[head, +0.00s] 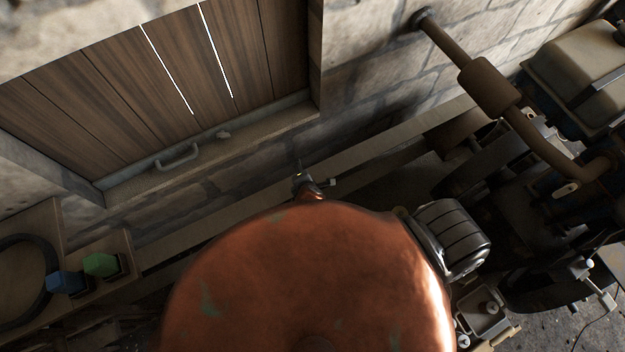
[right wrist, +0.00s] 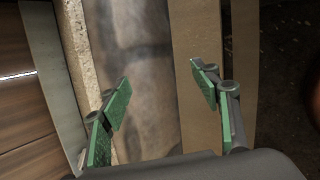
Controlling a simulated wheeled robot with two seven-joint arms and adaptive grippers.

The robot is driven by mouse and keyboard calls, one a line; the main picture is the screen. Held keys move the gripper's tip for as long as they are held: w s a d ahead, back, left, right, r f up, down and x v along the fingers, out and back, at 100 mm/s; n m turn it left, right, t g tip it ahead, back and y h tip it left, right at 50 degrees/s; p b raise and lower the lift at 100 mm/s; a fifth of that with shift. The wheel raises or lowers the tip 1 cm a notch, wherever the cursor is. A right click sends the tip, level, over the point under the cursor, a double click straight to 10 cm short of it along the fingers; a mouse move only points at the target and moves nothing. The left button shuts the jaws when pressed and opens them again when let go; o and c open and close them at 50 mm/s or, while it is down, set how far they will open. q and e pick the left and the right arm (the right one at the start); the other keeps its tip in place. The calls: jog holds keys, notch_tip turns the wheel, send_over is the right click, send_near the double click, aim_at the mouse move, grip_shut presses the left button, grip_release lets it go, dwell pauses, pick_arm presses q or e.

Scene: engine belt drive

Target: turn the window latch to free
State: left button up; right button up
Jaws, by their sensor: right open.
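The wooden plank shutter (head: 150,75) fills the upper left of the head view. A small pale window latch (head: 224,136) sits on its grey lower rail, right of a grey pull handle (head: 178,156). The latch is too small here to read its exact angle. In the right wrist view my right gripper (right wrist: 162,86) is open and empty, with green pads apart. The planks (right wrist: 22,110) and rail (right wrist: 50,75) lie left of its fingers; the latch does not show there.
A large orange rounded body (head: 310,285) blocks the lower middle of the head view. Engine machinery with a pale tank (head: 585,75) and brown pipe (head: 487,85) stands right. Blue (head: 67,282) and green (head: 101,264) blocks sit lower left. A wooden beam (right wrist: 195,110) runs beside the wall.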

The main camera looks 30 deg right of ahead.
jog(key=shift+s+d+f+m+g, duration=0.2)
jog(key=shift+s+d+m, duration=0.2)
jog(key=shift+s, duration=0.15)
jog(key=shift+s+d+f+m+g, duration=0.2)
jog(key=shift+s+d+m, duration=0.2)
jog(key=shift+s, duration=0.15)
jog(key=shift+c, duration=0.6)
